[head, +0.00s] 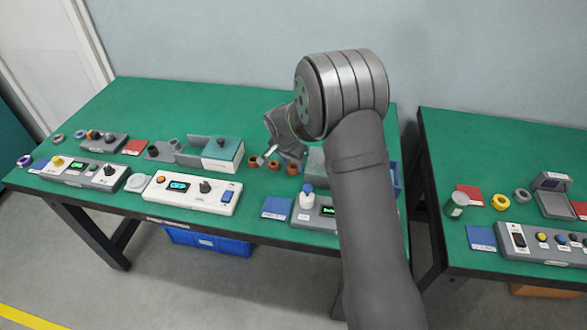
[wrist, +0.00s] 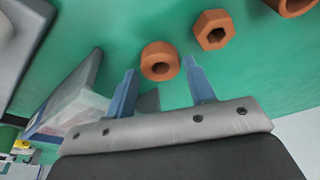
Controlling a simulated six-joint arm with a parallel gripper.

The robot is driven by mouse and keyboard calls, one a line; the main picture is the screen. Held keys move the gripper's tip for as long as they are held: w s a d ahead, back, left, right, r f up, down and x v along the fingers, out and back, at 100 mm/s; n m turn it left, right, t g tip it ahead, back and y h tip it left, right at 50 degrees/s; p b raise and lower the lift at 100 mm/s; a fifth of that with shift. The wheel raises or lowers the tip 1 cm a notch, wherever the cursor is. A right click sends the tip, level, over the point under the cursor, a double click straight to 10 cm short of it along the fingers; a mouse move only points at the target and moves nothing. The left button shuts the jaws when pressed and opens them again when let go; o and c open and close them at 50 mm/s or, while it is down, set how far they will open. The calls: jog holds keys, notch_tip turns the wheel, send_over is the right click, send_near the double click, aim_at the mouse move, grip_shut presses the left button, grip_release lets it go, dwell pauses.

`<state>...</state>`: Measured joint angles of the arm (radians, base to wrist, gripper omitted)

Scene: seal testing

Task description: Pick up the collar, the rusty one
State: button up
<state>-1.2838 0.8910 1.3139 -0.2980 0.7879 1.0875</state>
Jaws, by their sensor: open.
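Three rusty orange-brown pieces with holes show in the wrist view. One is a round collar (wrist: 160,62) lying between and just beyond my fingertips. One is a six-sided piece (wrist: 214,30) to its upper right. The third piece (wrist: 292,7) is cut off by the top right edge, so its full shape is hidden. In the head view the rusty pieces (head: 254,161) are small and stand in a row on the green table. My gripper (wrist: 159,67) is open and empty, with one blue finger on each side of the round collar; no contact is visible.
A white control box (head: 190,194) stands at the table's front, near the rusty pieces. A grey box with a green top (head: 222,154) is to their left.

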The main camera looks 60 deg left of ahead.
jog(key=shift+x, duration=0.75)
jog(key=shift+c, duration=0.2)
jog(key=c, duration=0.8)
